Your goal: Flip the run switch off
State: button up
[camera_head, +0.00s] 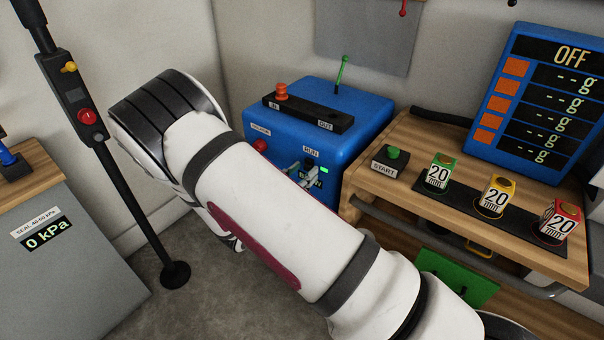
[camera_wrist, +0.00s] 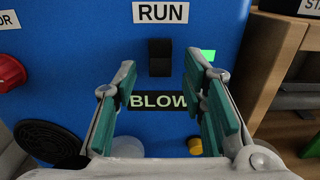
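The run switch (camera_wrist: 160,57) is a small black rocker on the front of a blue machine (camera_head: 372,118), directly under the white RUN label (camera_wrist: 161,12). A lit green indicator (camera_wrist: 208,55) is just right of the switch. In the wrist view my gripper (camera_wrist: 165,85) is open, with its teal-padded fingers apart and nothing between them. It points at the panel around the BLOW label (camera_wrist: 158,101), just below the switch. In the head view the gripper (camera_head: 301,174) is at the machine's front, and the switch itself is hidden or too small to tell.
A red knob (camera_wrist: 10,73) is left of the switch; a yellow knob (camera_wrist: 195,146) is below. A wooden bench (camera_head: 400,150) at right holds the START button box (camera_head: 383,168) and several 20 min timers. A black pole (camera_head: 140,210) stands left.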

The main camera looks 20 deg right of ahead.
jog(key=shift+w+d, duration=0.1)
jog(key=shift+d, duration=0.05)
jog(key=shift+c, duration=0.3)
grip_shut()
